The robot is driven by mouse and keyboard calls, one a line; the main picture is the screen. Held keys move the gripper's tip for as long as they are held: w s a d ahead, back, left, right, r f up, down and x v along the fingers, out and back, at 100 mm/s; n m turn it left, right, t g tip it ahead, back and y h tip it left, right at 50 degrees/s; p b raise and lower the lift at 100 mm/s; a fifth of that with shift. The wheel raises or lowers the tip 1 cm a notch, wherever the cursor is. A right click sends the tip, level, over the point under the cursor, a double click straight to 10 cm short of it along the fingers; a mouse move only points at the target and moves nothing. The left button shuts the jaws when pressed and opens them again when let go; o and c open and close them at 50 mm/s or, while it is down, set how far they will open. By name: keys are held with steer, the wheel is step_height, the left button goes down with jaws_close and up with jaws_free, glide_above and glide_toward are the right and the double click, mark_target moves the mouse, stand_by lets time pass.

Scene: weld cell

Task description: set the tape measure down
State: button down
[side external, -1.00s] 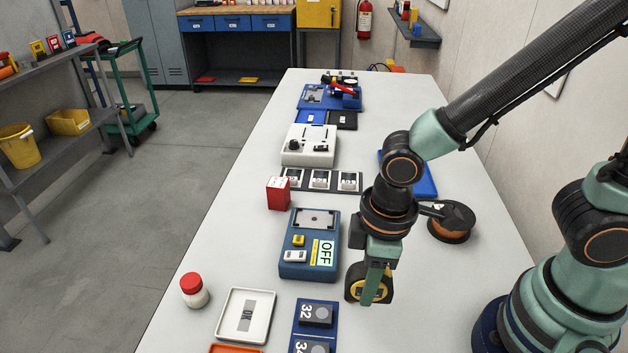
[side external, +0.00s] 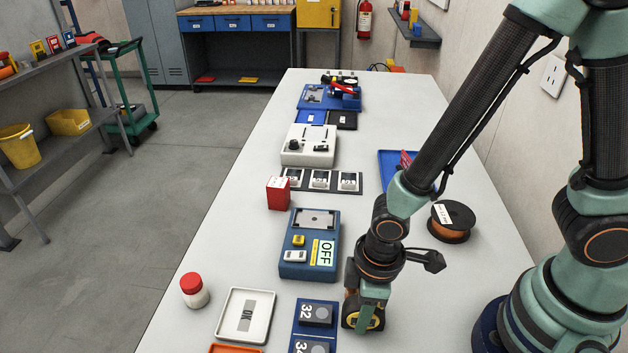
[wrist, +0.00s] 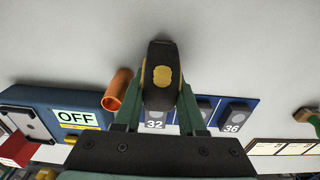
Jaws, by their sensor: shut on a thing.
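The black and yellow tape measure (side external: 356,316) is between the fingers of my gripper (side external: 368,315), which is shut on it. In the wrist view the tape measure (wrist: 162,72) stands between both green fingers of my gripper (wrist: 160,105). It is low over the grey-white table, to the right of the blue board marked 32 (side external: 300,330). I cannot tell whether its underside touches the table.
A blue box with an OFF label (side external: 295,270) stands left of my gripper. An orange tube (wrist: 116,88) is close beside the tape measure. A wire spool (side external: 452,220) stands farther back at right. A white tray (side external: 225,322) lies at left. Bare table lies right of the OFF box.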

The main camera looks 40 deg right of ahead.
steer(key=shift+f, duration=0.15)
steer(key=c, duration=0.8)
jaws_free()
steer(key=shift+o, duration=0.2)
steer(key=r, duration=1.2)
steer(key=shift+s+d+r, duration=0.1)
steer(key=shift+s+d, duration=0.1)
steer(key=shift+d, duration=0.05)
steer(key=w+d+r+m+t, duration=0.2)
steer(key=w+d+r+m, duration=0.1)
steer(key=d, duration=0.4)
steer(key=w+d+r+m+t, duration=0.2)
steer(key=w+d+r+m, duration=0.2)
steer(key=d+r, duration=0.3)
steer(key=shift+d+r+m+t, duration=0.3)
steer(key=shift+r+m, duration=0.3)
steer(key=o, duration=0.4)
steer(key=shift+s+d+r+m, duration=0.1)
steer(key=shift+d+r+m, duration=0.2)
steer(key=shift+d, duration=0.25)
steer(key=shift+c, duration=0.2)
steer(key=shift+d+r, duration=0.15)
steer(key=shift+d, duration=0.05)
